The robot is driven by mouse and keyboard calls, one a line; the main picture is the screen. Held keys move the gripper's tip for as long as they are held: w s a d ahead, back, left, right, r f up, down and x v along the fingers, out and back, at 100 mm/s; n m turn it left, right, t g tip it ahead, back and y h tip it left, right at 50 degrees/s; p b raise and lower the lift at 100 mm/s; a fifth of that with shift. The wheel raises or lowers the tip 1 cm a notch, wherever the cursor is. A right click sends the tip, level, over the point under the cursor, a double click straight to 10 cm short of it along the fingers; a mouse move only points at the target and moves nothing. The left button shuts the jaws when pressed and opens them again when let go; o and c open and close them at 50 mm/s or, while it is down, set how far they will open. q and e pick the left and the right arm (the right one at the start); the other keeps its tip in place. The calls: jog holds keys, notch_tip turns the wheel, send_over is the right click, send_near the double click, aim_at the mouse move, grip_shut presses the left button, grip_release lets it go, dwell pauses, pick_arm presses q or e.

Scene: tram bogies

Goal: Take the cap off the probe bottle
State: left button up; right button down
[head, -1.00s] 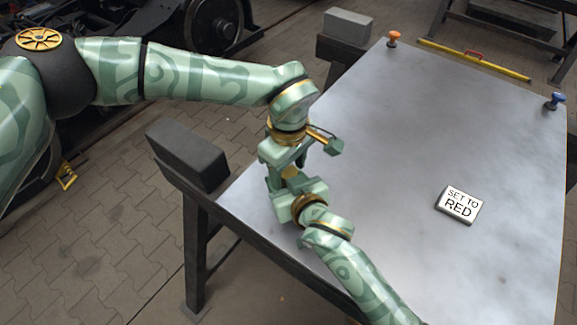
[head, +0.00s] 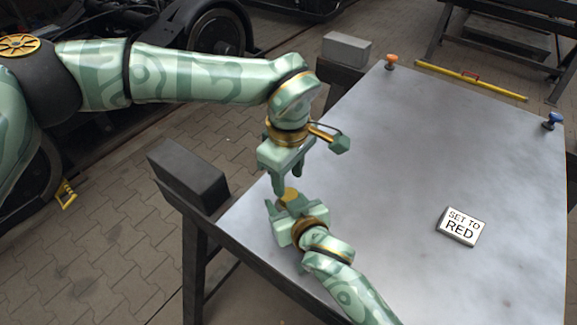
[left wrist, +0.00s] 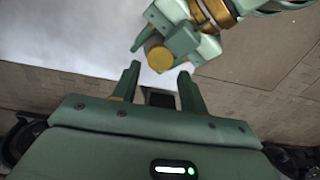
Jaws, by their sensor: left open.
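A round yellow end (head: 291,195), which I take to be the probe bottle, sits between the fingers of my right gripper (head: 285,207). In the left wrist view it shows as a yellow disc (left wrist: 159,58) facing me, with the rest of the bottle hidden. I cannot tell if this end is the cap. My right gripper seems shut on it. My left gripper (head: 287,181) is open, just above the yellow end and pointing down at it. Its two fingers show in the left wrist view, apart and with no cap seen between them.
Both grippers are over the near left part of a grey metal table (head: 390,160). A "SET TO RED" sign (head: 461,226) lies on it. An orange knob (head: 391,61) and a blue knob (head: 552,121) stand at the far corners. Dark blocks (head: 188,174) flank the left edge.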

aim_at(288, 194)
pick_arm(q)
jog(key=shift+f, duration=2.35)
jog(key=c, duration=0.8)
jog(key=o, duration=1.1)
jog(key=shift+r, duration=2.35)
pick_arm(e)
jog(key=c, duration=0.5)
grip_release()
